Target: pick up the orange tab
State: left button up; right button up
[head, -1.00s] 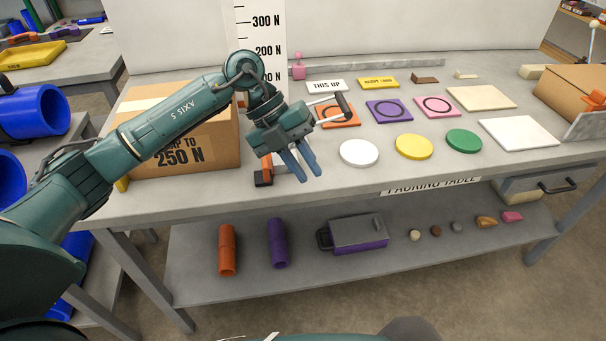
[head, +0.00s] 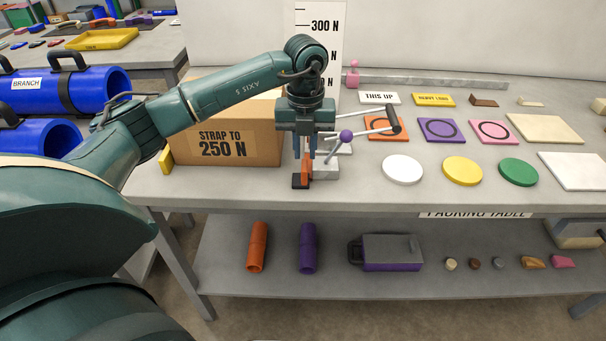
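An orange tab (head: 306,168) stands up from a dark-based piece on the packing table, in front of the cardboard box's right end. My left gripper (head: 305,152) points straight down over it. Its two fingers are apart, with the orange tab's upper part between or just in front of them. I cannot tell whether the fingers touch it. The dark base (head: 300,181) rests on the table. My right gripper is not in view.
Close right of the gripper are a lever with a purple ball (head: 346,136) and a grey metal block (head: 326,170). The cardboard box (head: 250,150) stands to the left. Coloured plates and discs, including a white disc (head: 402,169), lie to the right.

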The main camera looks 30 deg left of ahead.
aim_at(304, 164)
pick_arm(q)
jog(key=f, duration=0.5)
jog(key=shift+s+p, duration=0.2)
jog(key=shift+p, duration=0.15)
jog(key=shift+c, duration=0.6)
jog(key=shift+r, duration=0.1)
grip_shut()
